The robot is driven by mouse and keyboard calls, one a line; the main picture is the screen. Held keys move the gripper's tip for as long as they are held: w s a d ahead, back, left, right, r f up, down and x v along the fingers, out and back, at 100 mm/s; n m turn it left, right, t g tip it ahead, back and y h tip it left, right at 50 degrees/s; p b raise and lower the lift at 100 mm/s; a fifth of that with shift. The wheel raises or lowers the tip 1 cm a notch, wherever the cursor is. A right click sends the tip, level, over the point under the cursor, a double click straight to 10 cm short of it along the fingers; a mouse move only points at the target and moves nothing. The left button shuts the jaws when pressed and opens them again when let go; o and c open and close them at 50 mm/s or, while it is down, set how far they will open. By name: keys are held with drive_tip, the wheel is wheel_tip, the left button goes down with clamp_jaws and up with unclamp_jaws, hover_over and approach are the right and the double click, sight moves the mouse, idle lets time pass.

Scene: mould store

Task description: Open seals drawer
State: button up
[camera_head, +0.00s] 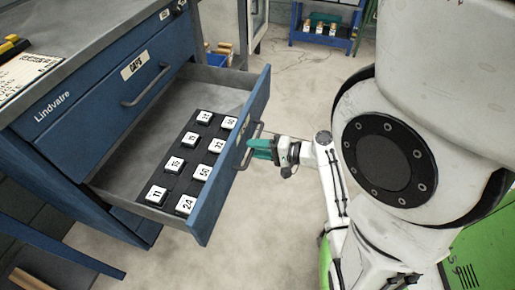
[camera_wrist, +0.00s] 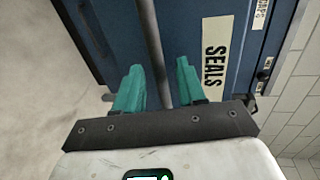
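A blue drawer (camera_head: 222,190) is pulled well out of the cabinet, its tray open to view. In the wrist view its front (camera_wrist: 205,25) carries a label (camera_wrist: 215,52) reading SEALS. The bar handle (camera_head: 255,132) is on the outer face; in the wrist view the handle (camera_wrist: 150,40) runs between my teal fingertips. My gripper (camera_head: 260,149) is at this handle. In the wrist view my gripper (camera_wrist: 160,85) has its fingers apart on either side of the bar, with a narrow gap showing on each side.
Several white numbered blocks (camera_head: 203,172) sit on a dark strip inside the drawer. Above it is a closed blue drawer (camera_head: 110,97) with its own handle and label. A clipboard (camera_head: 28,72) lies on the worktop. A blue rack (camera_head: 322,40) stands at the back.

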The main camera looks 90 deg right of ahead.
drive_tip(key=p+v, duration=0.1)
drive_tip(key=v, duration=0.9)
drive_tip(key=shift+s+p, duration=0.4)
drive_tip(key=shift+a, duration=0.1)
